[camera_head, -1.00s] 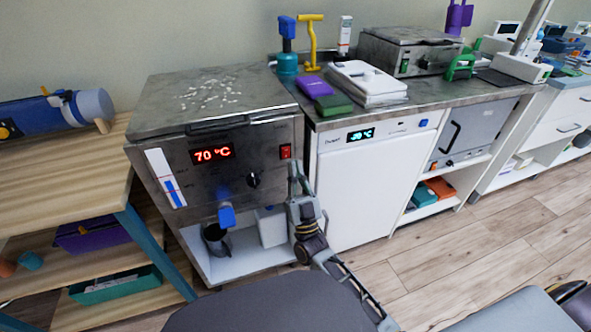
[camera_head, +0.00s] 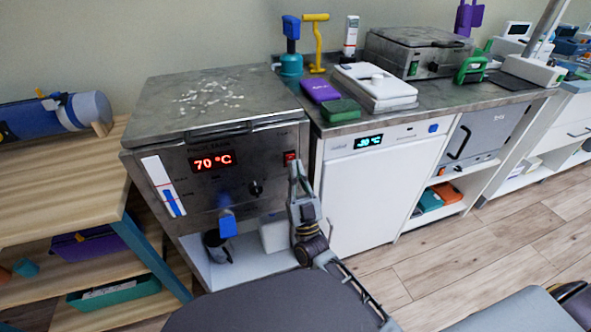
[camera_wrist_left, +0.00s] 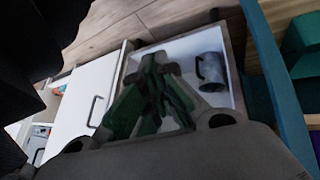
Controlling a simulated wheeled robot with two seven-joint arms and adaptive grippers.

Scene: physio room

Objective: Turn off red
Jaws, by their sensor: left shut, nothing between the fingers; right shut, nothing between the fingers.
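The steel heating unit (camera_head: 221,137) stands at the left with a lit red 70 °C display (camera_head: 212,163). Its small red switch (camera_head: 289,158) is at the right end of the front panel. My right gripper (camera_head: 297,170) is shut and empty, with its tip just below and in front of the switch, partly covering it. I cannot tell if they touch. My left gripper (camera_wrist_left: 158,65) shows only in the left wrist view, shut and empty, over the unit's open lower shelf.
A black knob (camera_head: 255,187) and a blue tap (camera_head: 227,224) are on the unit's front. A grey jug (camera_head: 217,247) stands on the shelf below. A white cabinet (camera_head: 372,200) stands right of the unit. A wooden shelf (camera_head: 62,165) is at the left.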

